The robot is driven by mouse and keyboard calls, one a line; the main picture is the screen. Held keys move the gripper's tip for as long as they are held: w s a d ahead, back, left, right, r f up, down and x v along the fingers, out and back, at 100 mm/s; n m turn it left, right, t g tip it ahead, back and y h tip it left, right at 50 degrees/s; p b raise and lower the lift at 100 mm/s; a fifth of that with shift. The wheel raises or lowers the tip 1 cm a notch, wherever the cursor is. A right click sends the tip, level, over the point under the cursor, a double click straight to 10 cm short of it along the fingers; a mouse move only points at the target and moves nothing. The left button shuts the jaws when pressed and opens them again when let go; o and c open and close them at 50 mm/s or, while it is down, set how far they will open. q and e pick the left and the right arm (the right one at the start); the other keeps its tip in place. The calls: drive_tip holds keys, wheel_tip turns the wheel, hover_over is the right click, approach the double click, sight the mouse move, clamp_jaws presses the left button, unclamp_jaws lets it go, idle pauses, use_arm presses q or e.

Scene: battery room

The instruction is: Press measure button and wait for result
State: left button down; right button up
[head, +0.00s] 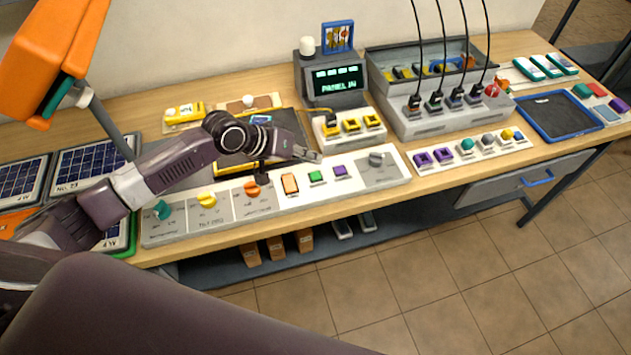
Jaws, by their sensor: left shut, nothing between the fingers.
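A long white control panel (228,228) lies along the bench's front edge. It carries a teal knob (162,210), a yellow knob (207,199), an orange knob (252,188), an orange rocker (290,184), a green button (315,177), a purple button (340,171) and a grey knob (376,159). I cannot read which one is the measure button. A grey display unit (335,80) behind shows green text, seemingly "PANEL IN". My left gripper (316,156) is shut and empty, above and behind the green and purple buttons, apart from them. My right gripper is out of view.
A grey box with black cables (430,122) stands at the back. A second white strip with coloured knobs (470,150) lies right of the panel. Solar panels (85,168) lie at left. A blue-rimmed tray (558,116) is at right. The tiled floor in front is clear.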

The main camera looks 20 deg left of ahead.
sight(313, 176)
use_arm(q)
wheel_tip(313, 176, down, 3)
drive_tip(key=shift+f+b, duration=0.1)
drive_tip(key=shift+b, duration=0.45)
drive_tip(key=shift+f, duration=0.1)
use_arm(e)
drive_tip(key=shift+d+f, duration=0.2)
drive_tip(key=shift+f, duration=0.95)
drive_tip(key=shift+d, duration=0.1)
use_arm(q)
drive_tip(key=shift+f, duration=0.1)
drive_tip(key=shift+f, duration=0.35)
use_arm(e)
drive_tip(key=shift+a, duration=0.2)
use_arm(q)
drive_tip(key=shift+f, duration=0.4)
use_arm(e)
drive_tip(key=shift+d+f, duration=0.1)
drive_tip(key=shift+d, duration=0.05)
use_arm(q)
drive_tip(key=shift+r, duration=0.15)
drive_tip(key=shift+r+p, duration=0.7)
drive_tip(key=shift+p, duration=0.05)
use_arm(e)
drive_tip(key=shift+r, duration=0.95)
